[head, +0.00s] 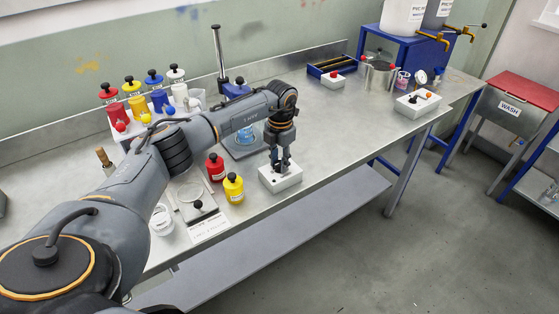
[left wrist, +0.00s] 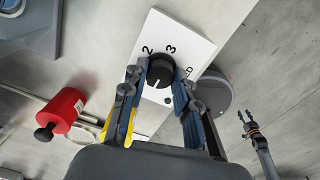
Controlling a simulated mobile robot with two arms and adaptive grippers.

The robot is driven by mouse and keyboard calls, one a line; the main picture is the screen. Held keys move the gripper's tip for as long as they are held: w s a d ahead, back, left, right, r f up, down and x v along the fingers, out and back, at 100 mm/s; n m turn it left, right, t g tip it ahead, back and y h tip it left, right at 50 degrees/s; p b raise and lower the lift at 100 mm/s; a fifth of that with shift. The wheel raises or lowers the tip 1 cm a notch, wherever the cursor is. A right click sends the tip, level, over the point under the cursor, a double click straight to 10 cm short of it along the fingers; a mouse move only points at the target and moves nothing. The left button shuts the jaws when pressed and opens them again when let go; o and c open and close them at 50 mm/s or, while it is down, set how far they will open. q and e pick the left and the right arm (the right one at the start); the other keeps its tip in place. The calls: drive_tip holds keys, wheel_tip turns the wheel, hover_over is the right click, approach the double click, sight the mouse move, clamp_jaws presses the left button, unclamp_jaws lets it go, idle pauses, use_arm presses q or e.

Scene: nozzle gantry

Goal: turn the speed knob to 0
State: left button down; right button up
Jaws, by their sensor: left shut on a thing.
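The speed knob (left wrist: 160,72) is a round black knob on a white box, seen in the left wrist view. Its white pointer line points down and slightly left in that picture, away from the printed 2 and 3. More lettering at the right is partly covered by a finger. In the head view the white box (head: 285,184) sits at the front edge of the bench, and the knob is largely hidden by the fingers. My left gripper (head: 281,166) points down with its fingers (left wrist: 158,84) shut on the knob's two sides. My right gripper (left wrist: 246,116) shows small in the left wrist view, fingers apart and empty.
Red (head: 215,168) and yellow (head: 233,188) bottles stand just left of the box. The bench (head: 330,130) is clear right of the box. Another white box (head: 418,105) stands farther right.

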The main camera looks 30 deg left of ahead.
use_arm(q)
drive_tip(key=c, duration=1)
unclamp_jaws()
wheel_tip(320, 180, up, 12)
drive_tip(key=shift+d+r, duration=0.1)
